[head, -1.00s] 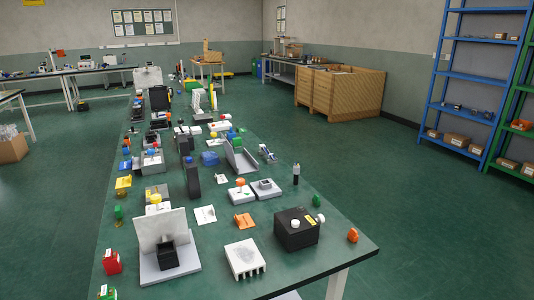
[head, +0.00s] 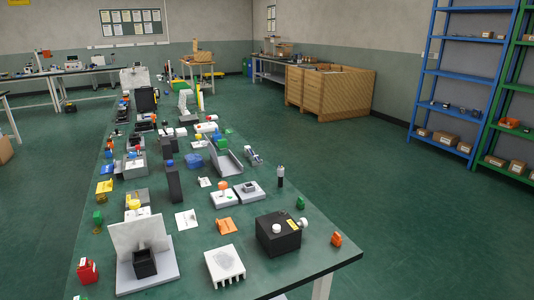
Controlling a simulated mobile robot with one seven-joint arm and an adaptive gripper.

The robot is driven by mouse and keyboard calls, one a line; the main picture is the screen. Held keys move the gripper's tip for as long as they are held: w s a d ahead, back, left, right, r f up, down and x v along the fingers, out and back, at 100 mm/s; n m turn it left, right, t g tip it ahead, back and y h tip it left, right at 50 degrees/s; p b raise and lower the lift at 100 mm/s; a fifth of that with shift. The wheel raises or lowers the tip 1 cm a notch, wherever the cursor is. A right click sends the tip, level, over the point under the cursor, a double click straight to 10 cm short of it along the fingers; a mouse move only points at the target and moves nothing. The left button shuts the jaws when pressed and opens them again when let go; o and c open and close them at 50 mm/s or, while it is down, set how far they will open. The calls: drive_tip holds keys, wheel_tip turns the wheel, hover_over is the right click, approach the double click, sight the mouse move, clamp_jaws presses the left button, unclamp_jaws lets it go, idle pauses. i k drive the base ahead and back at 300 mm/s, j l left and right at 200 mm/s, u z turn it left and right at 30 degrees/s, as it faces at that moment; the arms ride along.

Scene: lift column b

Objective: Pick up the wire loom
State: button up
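I cannot pick out the wire loom for sure among the many small items on the long green-topped table (head: 310,250). No part of my gripper is in view in the head view, so I cannot see its place or whether it holds anything.
Near the table's front stand a black box (head: 278,238), a white finned block (head: 225,266) and a grey angled fixture (head: 165,272). Several small parts crowd the table farther back. Wooden crates (head: 330,93) and a blue shelf (head: 472,85) stand beyond. The floor right of the table is open.

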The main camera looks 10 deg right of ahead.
sight(247, 149)
drive_tip(key=i+l+z, duration=0.15)
drive_tip(key=l+z, duration=0.2)
drive_tip(key=i+l+z, duration=0.15)
drive_tip(key=z, duration=0.2)
drive_tip(key=i+l+z, duration=0.2)
drive_tip(key=z, duration=0.15)
drive_tip(key=i+l+z, duration=0.3)
drive_tip(key=i+z, duration=0.15)
drive_tip(key=i+l+z, duration=0.15)
drive_tip(key=i+z, duration=0.25)
drive_tip(key=i, duration=0.15)
drive_tip(key=i+u, duration=0.25)
drive_tip(key=u, duration=0.2)
drive_tip(key=i+u, duration=0.25)
drive_tip(key=u, duration=0.2)
drive_tip(key=i+l+u, duration=0.15)
drive_tip(key=u, duration=0.3)
drive_tip(key=i+u, duration=0.25)
drive_tip(key=u, duration=0.15)
drive_tip(key=i+u, duration=0.3)
drive_tip(key=u, duration=0.15)
drive_tip(key=i+l+u, duration=0.2)
drive_tip(key=u, duration=0.2)
drive_tip(key=i+u, duration=0.25)
drive_tip(key=i, duration=0.15)
